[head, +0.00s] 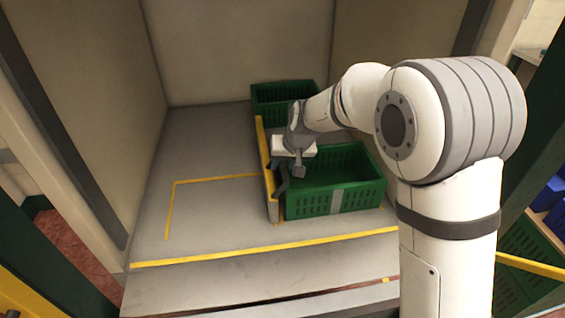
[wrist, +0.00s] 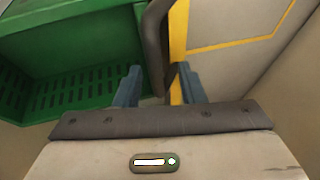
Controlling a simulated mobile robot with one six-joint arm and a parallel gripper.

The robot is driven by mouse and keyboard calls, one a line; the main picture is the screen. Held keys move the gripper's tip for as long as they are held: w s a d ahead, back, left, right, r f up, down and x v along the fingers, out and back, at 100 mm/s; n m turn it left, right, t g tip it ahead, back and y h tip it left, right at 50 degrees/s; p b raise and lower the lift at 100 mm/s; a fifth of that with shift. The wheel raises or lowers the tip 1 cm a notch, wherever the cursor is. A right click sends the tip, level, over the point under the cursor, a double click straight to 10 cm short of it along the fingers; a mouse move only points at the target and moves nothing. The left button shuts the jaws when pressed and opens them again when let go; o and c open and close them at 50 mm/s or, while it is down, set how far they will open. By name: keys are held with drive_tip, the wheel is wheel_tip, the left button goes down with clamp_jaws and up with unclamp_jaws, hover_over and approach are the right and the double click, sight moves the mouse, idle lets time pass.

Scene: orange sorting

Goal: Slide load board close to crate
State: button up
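The load board (head: 270,194) stands upright along the left side of the front green crate (head: 310,206), with a yellow top edge and dark handle parts. Only a narrow gap shows between them. My gripper (head: 291,172) is low over the board's crate side. In the wrist view, its two blue-grey fingers (wrist: 159,86) are apart, with the board's dark handle (wrist: 155,40) and yellow edge (wrist: 178,35) showing between them. The crate is at the left of the wrist view.
A second green crate (head: 270,112) stands behind, near the back wall. Yellow lines mark the grey floor (head: 215,208), which is clear left of the board. Walls close in the left and back. Blue and green crates (head: 550,195) are at the far right.

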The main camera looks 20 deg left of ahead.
drive_tip(key=v, duration=0.7)
drive_tip(key=shift+r, duration=0.3)
drive_tip(key=shift+s+d, duration=0.1)
drive_tip(key=s+d+r+m+h+p, duration=0.1)
drive_tip(key=s+d+r+p, duration=0.15)
drive_tip(key=s+d, duration=0.4)
drive_tip(key=s+d+r+m+h+p, duration=0.1)
drive_tip(key=s+d+r, duration=0.2)
drive_tip(key=d, duration=0.7)
drive_tip(key=s+d+r+m+h+p, duration=0.1)
drive_tip(key=s+d+r+p, duration=0.2)
drive_tip(key=d, duration=0.5)
drive_tip(key=s+d+f+m+h, duration=0.1)
drive_tip(key=s+d+m, duration=0.1)
drive_tip(key=s+d, duration=0.5)
drive_tip(key=s, duration=0.3)
drive_tip(key=shift+s, duration=0.15)
